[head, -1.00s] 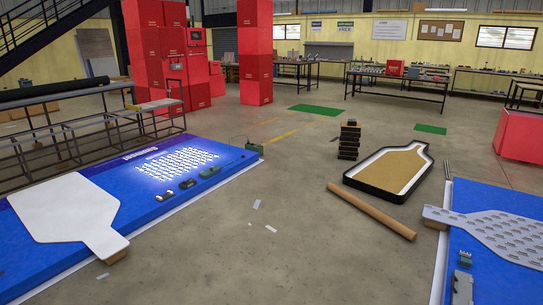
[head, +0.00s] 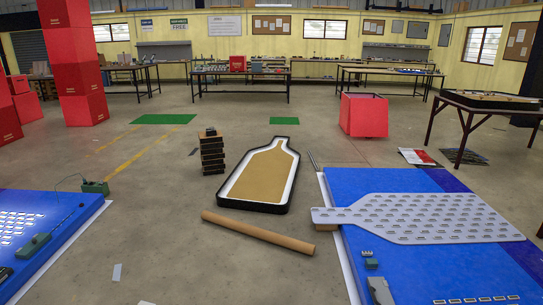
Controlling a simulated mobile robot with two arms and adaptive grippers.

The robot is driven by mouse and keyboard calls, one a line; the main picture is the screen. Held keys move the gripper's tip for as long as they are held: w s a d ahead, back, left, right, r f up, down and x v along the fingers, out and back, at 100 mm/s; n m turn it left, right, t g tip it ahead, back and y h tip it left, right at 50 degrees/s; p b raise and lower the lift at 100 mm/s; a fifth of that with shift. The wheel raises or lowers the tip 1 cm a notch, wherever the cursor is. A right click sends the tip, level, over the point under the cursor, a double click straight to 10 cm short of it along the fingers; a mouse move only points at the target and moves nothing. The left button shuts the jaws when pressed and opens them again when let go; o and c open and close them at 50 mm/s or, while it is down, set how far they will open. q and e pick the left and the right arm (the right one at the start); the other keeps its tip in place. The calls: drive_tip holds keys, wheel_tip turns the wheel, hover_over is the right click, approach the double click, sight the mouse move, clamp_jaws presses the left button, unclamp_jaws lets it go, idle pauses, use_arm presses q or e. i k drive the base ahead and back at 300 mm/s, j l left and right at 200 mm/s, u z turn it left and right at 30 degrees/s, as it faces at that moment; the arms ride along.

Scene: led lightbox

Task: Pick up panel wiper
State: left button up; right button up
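I cannot pick out a panel wiper for certain in the head view. A grey block (head: 380,291) lies near the left edge of the right blue panel (head: 345,190), partly cut off by the bottom of the picture. A small green terminal piece (head: 370,263) sits just behind it. A grey bottle-shaped board with rows of slots (head: 430,217) lies across the same panel, its neck pointing left past the panel's edge. Neither of my grippers is in view.
A brown cardboard tube (head: 258,233) lies on the floor before a black-rimmed bottle-shaped tray (head: 282,206). A dark stack (head: 212,155) stands left of the tray. Another blue panel (head: 60,240) is at left, a red bin (head: 364,115) behind.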

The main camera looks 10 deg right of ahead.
sight(371, 264)
drive_tip(key=i+j+z, duration=0.1)
drive_tip(key=i+z, duration=0.4)
drive_tip(key=i, duration=1.65)
